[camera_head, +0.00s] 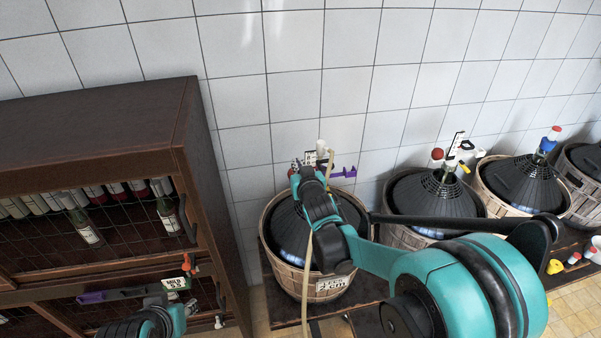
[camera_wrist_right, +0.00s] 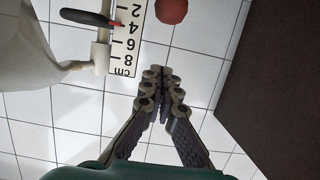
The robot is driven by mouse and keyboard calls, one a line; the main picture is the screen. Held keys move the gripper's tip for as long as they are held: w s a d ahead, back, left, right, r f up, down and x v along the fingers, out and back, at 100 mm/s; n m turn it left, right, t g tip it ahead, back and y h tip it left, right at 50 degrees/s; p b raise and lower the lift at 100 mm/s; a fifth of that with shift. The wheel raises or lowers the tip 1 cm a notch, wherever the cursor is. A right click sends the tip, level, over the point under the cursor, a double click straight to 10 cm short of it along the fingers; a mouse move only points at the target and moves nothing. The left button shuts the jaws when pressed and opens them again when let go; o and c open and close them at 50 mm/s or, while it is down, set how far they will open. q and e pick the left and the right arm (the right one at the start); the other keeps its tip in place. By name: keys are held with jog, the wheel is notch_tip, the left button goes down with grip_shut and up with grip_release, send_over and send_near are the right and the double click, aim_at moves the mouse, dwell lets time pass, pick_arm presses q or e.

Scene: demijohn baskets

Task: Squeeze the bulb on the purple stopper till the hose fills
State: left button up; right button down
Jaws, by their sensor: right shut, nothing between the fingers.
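The purple stopper (camera_head: 343,173) shows at the neck of the nearest demijohn (camera_head: 290,232), partly hidden by my right gripper (camera_head: 308,170). In the right wrist view my right gripper (camera_wrist_right: 161,78) is shut and empty. A red bulb (camera_wrist_right: 171,11) is just beyond its fingertips, apart from them, beside a white cm scale (camera_wrist_right: 125,38). A pale hose (camera_head: 308,265) hangs down in front of the demijohn's basket. Whether the hose holds liquid is unclear. My left gripper (camera_head: 150,318) is at the bottom left, its fingers not clearly shown.
More demijohns in baskets (camera_head: 405,232) stand to the right along the tiled wall, with other stoppers. A dark wooden bottle rack (camera_head: 95,135) stands at the left. A purple item (camera_head: 90,297) and an orange one (camera_head: 188,265) are near my left gripper.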

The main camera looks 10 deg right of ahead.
jog(key=w+f, duration=0.3)
jog(key=f, duration=0.2)
jog(key=shift+w+b, duration=0.4)
jog(key=shift+b, duration=0.05)
jog(key=shift+s+f+b, duration=0.1)
jog(key=shift+f+b, duration=0.85)
jog(key=shift+b, duration=0.05)
